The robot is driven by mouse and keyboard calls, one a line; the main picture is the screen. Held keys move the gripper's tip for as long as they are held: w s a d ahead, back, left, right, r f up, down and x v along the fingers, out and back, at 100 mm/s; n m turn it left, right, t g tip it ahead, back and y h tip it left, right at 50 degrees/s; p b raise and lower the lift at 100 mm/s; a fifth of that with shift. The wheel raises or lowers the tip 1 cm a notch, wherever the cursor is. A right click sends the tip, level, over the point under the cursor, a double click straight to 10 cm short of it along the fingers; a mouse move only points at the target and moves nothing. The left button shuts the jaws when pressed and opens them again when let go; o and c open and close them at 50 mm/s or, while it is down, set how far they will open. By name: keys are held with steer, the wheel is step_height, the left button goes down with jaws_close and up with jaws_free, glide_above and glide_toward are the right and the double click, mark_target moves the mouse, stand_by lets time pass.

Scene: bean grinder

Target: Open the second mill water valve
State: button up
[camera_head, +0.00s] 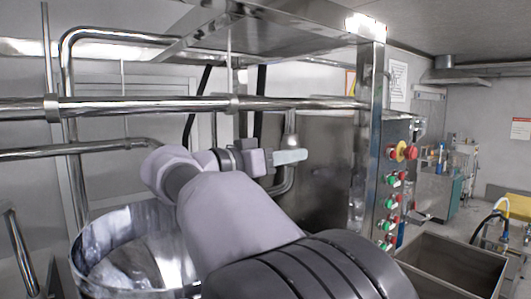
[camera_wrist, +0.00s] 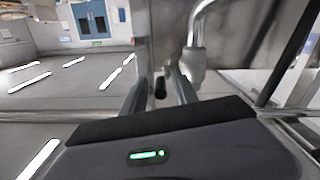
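My gripper (camera_head: 290,157) is in the middle of the head view, in front of a vertical steel pipe (camera_head: 291,127). The wrist view shows its two fingers (camera_wrist: 160,94) apart. A small black handle-like piece (camera_wrist: 160,87) appears between them, and I see no finger clearly touching it. It may be the valve handle, but I cannot tell for sure. A bent pipe with a thick collar (camera_wrist: 194,62) is just right of the fingers in the wrist view. In the head view the valve is not clearly visible, as my arm and gripper cover that area.
A long horizontal steel pipe (camera_head: 150,106) crosses above my arm. A large round steel vessel (camera_head: 95,262) is at lower left. A control panel with red and green buttons (camera_head: 388,203) stands to the right, with a steel sink (camera_head: 455,262) beyond it.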

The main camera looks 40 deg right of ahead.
steer(key=d, duration=0.2)
steer(key=shift+w+d+f, duration=0.1)
steer(key=shift+d, duration=0.3)
steer(key=shift+s, duration=0.25)
steer(key=shift+c, duration=0.4)
jaws_close()
stand_by(0.5)
